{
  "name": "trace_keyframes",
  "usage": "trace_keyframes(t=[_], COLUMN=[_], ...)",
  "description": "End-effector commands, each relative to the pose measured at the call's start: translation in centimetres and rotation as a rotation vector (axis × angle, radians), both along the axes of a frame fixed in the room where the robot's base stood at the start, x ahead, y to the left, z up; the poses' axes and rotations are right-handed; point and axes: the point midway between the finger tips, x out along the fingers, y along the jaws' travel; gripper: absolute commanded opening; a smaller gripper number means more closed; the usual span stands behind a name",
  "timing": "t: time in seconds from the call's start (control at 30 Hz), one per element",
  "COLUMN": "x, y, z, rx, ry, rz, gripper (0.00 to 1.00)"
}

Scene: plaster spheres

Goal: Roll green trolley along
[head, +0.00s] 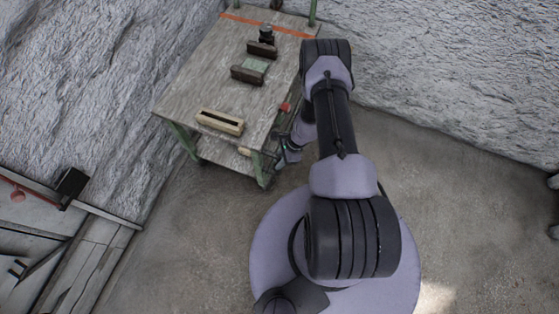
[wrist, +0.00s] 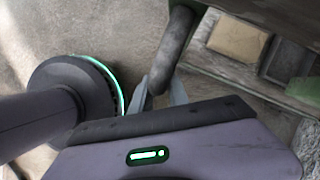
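The green trolley (head: 188,138) stands at the upper middle of the head view, with green legs, a worn wooden top and a lower shelf. Its dark grey bar handle (wrist: 174,48) shows in the wrist view. My gripper (wrist: 159,88) is at this handle, with one pale finger on each side of the bar and no clear gap between. In the head view my gripper (head: 281,155) is at the trolley's near right edge, partly hidden by my arm. The handle's end is hidden between the fingers.
Rough walls (head: 460,70) stand behind and at left. A bench-like structure (head: 75,250) is at lower left. Concrete floor (head: 440,170) is clear at right.

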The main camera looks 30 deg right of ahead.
Motion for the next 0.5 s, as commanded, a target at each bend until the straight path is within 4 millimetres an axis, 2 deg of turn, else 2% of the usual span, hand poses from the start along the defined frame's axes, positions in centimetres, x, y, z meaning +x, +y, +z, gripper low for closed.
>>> trace_keyframes(t=[0.03, 0.1, 0.13, 0.4, 0.5], x=[0.7, 0.7, 0.6, 0.3, 0.2], y=[-0.2, -0.2, -0.2, -0.2, -0.5], z=[0.3, 0.3, 0.3, 0.2, 1.2], rx=[-0.002, -0.003, -0.002, -0.002, -0.002], ry=[-0.012, -0.011, -0.010, -0.005, -0.006], rz=[-0.004, -0.004, -0.003, -0.002, -0.004], gripper=[0.26, 0.40, 0.41, 0.41, 0.41])
